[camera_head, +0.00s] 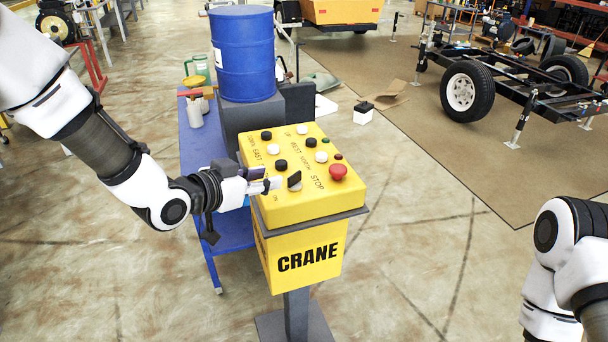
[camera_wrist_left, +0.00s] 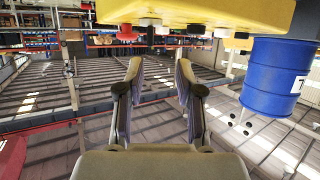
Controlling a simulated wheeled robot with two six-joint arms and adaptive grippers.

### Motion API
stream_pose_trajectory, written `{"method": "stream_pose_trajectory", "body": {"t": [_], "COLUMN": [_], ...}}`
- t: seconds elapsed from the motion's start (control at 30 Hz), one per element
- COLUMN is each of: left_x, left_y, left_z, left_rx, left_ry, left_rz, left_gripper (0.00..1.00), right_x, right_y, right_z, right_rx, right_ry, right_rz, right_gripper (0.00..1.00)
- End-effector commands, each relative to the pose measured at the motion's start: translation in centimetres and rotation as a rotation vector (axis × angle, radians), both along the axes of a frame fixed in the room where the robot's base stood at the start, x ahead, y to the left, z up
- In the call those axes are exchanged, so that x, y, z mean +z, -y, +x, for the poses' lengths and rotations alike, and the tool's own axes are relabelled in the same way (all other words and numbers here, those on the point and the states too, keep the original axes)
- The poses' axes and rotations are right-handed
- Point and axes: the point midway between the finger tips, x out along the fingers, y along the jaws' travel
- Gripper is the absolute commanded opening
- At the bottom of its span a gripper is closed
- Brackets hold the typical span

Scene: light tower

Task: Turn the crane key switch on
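The yellow crane control box (camera_head: 304,208) stands on a post in the middle of the head view. Its key switch (camera_head: 294,180), a black handle on a pale round base, is at the near left part of the sloped top. The handle sits at a slant; its on or off setting is not clear. My left gripper (camera_head: 272,186) is just left of the key switch, fingers pointing at it. In the left wrist view its two fingers (camera_wrist_left: 158,78) are apart with nothing between them. Contact with the key is not visible. My right gripper is out of view.
A red stop button (camera_head: 338,172) and several black and white buttons share the panel. A blue barrel (camera_head: 243,55) stands behind the box, and a blue table (camera_head: 194,150) is behind left. A wheeled chassis (camera_head: 510,80) is at upper right. The floor right of the box is clear.

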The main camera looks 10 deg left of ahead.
Motion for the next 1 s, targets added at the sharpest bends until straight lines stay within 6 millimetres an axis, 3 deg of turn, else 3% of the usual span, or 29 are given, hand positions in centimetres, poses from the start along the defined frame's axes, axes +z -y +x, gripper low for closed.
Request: {"method": "stream_pose_trajectory", "body": {"t": [0.4,0.73,0.83,1.0], "left_x": [-2.6,-3.1,-3.1,-3.1], "left_y": [2.9,3.3,3.3,3.3], "left_z": [5.2,5.9,5.9,5.9], "left_rx": [-0.007,-0.005,-0.005,-0.004], "left_ry": [-0.014,-0.016,-0.016,-0.017], "left_rz": [0.004,0.001,0.001,0.002], "left_gripper": [0.33,0.33,0.0,0.0], "right_x": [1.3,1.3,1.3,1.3], "right_y": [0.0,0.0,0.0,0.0], "right_z": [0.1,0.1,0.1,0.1], "right_rx": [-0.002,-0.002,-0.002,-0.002], "right_ry": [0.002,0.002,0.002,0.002], "right_rz": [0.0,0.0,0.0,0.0], "right_gripper": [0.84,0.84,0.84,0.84]}}
